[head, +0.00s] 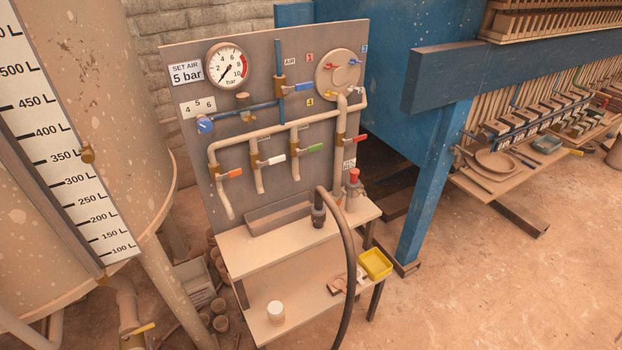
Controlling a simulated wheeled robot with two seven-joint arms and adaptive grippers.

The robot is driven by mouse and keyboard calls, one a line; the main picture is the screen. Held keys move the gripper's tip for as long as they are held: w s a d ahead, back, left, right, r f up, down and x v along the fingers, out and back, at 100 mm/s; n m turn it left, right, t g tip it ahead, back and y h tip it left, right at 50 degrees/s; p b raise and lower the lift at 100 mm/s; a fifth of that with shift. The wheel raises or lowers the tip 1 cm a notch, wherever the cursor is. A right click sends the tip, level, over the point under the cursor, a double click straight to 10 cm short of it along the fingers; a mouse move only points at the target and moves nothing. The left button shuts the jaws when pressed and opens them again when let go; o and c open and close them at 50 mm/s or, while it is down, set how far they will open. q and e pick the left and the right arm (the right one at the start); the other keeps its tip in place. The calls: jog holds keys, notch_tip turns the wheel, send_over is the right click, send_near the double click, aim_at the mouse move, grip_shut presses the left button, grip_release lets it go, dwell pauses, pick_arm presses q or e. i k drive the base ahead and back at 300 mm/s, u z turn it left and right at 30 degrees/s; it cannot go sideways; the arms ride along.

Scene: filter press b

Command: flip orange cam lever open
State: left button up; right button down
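An orange lever (233,173) shows on the panel in the head view. It sticks out sideways to the right, roughly level, from a brass fitting on the leftmost downward branch of the beige pipe (265,133). To its right along the pipework are a white lever (275,157), a green lever (315,148) and a red lever (356,138). A dark hose (348,260) runs from a dark coupling (318,210) down past the bench. I cannot make out cam details at this size. Neither of my grippers is in view.
The grey panel (185,75) carries a pressure gauge (228,66), a blue lever (303,87) and a blue knob (205,124). The bench (250,255) below holds a yellow tray (376,264) and a white cup (276,311). A large tank (140,90) stands left; blue press framework (432,170) stands right.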

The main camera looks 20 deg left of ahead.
aim_at(340, 200)
jog(key=u, duration=0.3)
jog(key=i, duration=1.5)
jog(key=u, duration=0.15)
